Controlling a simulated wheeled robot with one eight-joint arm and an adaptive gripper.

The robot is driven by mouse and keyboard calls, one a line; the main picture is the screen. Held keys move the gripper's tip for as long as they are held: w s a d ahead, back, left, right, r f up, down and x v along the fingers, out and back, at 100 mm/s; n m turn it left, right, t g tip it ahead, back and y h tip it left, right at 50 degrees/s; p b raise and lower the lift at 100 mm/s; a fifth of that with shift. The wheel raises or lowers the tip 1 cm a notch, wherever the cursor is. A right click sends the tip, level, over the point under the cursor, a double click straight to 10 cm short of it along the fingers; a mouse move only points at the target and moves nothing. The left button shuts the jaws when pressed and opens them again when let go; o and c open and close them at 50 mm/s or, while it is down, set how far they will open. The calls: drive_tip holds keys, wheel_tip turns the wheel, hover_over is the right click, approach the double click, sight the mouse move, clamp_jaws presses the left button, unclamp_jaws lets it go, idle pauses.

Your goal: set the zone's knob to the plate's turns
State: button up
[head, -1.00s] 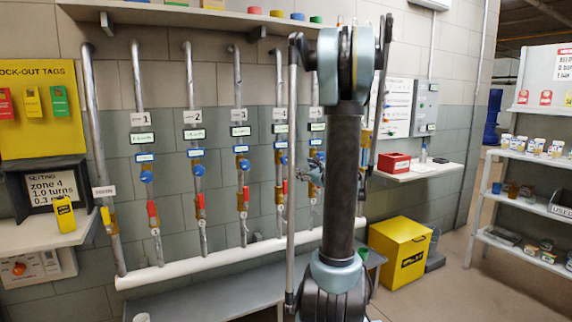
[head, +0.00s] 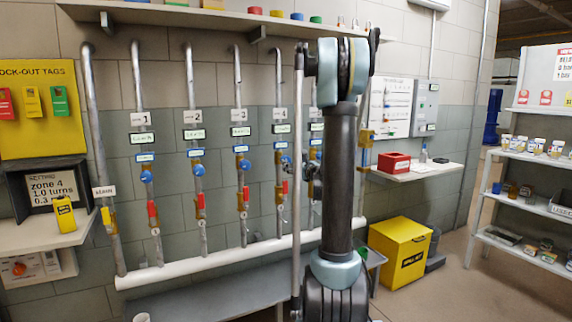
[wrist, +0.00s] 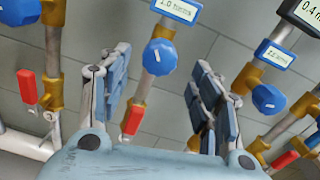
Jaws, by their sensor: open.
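The setting plate (head: 52,188) at the left reads zone 4, 1.0 turns, with a lower line starting 0.3. The zone 4 pipe has a blue knob (head: 281,160) under its number 4 tag (head: 281,129). My gripper (head: 308,172) is partly hidden by my arm, just right of that knob. In the wrist view my gripper (wrist: 158,100) is open and empty. A blue knob (wrist: 160,57) appears between and beyond its fingers, apart from them. The small display (wrist: 176,9) above that knob reads 1.0 turns. Its zone number does not show.
Neighbouring blue knobs (wrist: 268,98) and red-handled valves (wrist: 133,117) stand close on both sides. A white pipe (head: 225,257) runs low along the wall above a grey bench (head: 210,295). A yellow bin (head: 398,252) stands at the right, with open floor beyond.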

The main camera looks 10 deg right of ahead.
drive_tip(key=x, duration=0.7)
drive_tip(key=shift+f, duration=0.1)
drive_tip(key=c, duration=1.1)
